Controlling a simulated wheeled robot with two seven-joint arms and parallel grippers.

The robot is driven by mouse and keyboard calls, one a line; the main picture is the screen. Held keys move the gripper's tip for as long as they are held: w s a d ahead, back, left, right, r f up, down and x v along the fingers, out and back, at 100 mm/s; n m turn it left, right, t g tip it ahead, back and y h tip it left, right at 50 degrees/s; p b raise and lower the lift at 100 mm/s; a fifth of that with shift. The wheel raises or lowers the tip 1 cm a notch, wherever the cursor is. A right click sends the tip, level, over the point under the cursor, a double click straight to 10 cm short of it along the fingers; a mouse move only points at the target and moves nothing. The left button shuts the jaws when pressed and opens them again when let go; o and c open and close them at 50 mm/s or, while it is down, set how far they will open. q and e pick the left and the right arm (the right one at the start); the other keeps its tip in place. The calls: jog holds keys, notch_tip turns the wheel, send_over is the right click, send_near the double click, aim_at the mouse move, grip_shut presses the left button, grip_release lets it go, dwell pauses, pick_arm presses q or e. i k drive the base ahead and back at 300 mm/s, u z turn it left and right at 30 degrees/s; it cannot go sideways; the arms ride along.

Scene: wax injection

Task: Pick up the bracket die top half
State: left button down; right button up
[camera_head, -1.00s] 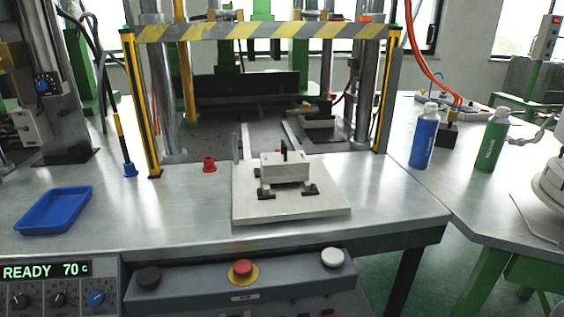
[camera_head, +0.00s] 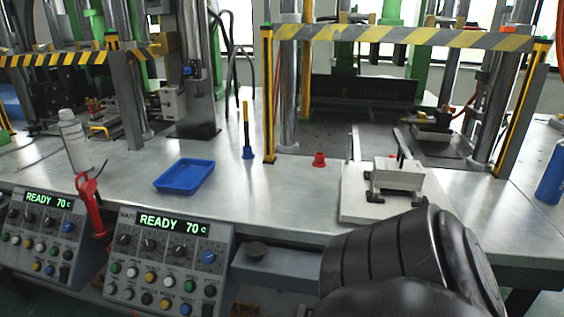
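A light grey die block (camera_head: 398,174) sits on a pale square plate (camera_head: 352,190) on the steel table, right of centre. A thin dark upright piece (camera_head: 401,157) stands on top of the block, and black clamp feet show at its base. I cannot make out the line between a top and a bottom half. A black ribbed link of my own arm rises at the bottom right and covers the plate's near right part. Neither gripper is in view.
A striped press frame (camera_head: 400,37) stands around and behind the plate. A blue tray (camera_head: 185,176), a red cap (camera_head: 319,159) and a white bottle (camera_head: 73,140) are on the table. Control panels (camera_head: 168,255) line the front edge. Table between tray and plate is mostly clear.

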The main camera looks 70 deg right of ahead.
aim_at(397, 170)
jog(key=u, duration=0.5)
jog(key=k, duration=0.9)
jog(key=z, duration=1.9)
